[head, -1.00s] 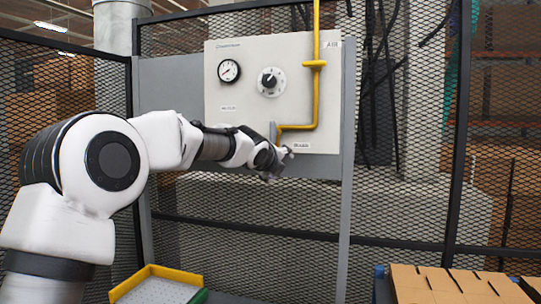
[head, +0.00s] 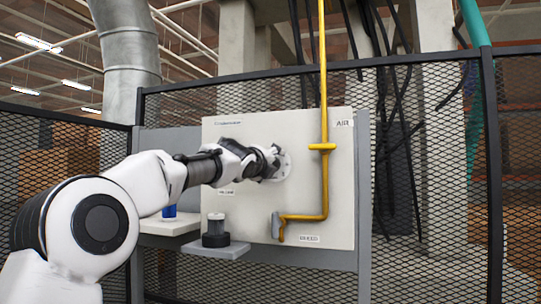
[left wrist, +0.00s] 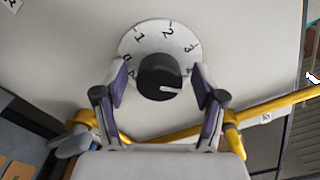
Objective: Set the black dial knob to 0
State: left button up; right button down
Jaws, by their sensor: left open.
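The black dial knob (left wrist: 158,77) sits on a round white dial plate (left wrist: 152,27) in the left wrist view. Its white pointer line points right and slightly down, near the right end of the scale. The numbers 1, 2 and 3 can be read; the plate's lower left is partly behind a finger. My left gripper (left wrist: 160,88) is open, with one finger on each side of the knob; I cannot tell whether they touch it. In the head view my left gripper (head: 272,163) covers the knob and part of the dial plate (head: 286,164). My right gripper is not in view.
The pale panel (head: 255,212) carries a yellow pipe (head: 324,185) to the right of the dial, with a grey lever (head: 276,226) at its lower end. Below left, small shelves hold a grey-and-black cylinder (head: 215,232) and a blue item (head: 169,211). Mesh fencing stands behind.

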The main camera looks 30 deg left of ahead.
pick_arm(q)
jog(key=shift+w+a+f, duration=0.1)
jog(key=shift+w+f, duration=0.1)
jog(key=shift+w, duration=0.25)
jog(key=shift+w+a+f, duration=0.1)
jog(key=shift+w+f, duration=0.1)
jog(key=shift+w, duration=0.2)
jog(key=shift+s+d+r, duration=0.3)
jog(key=shift+s+r, duration=0.1)
jog(key=shift+s, duration=0.35)
jog(key=c, duration=0.7)
jog(key=shift+s+r, duration=0.1)
jog(key=shift+s, duration=0.05)
jog(key=c, duration=0.4)
jog(key=shift+c, duration=0.2)
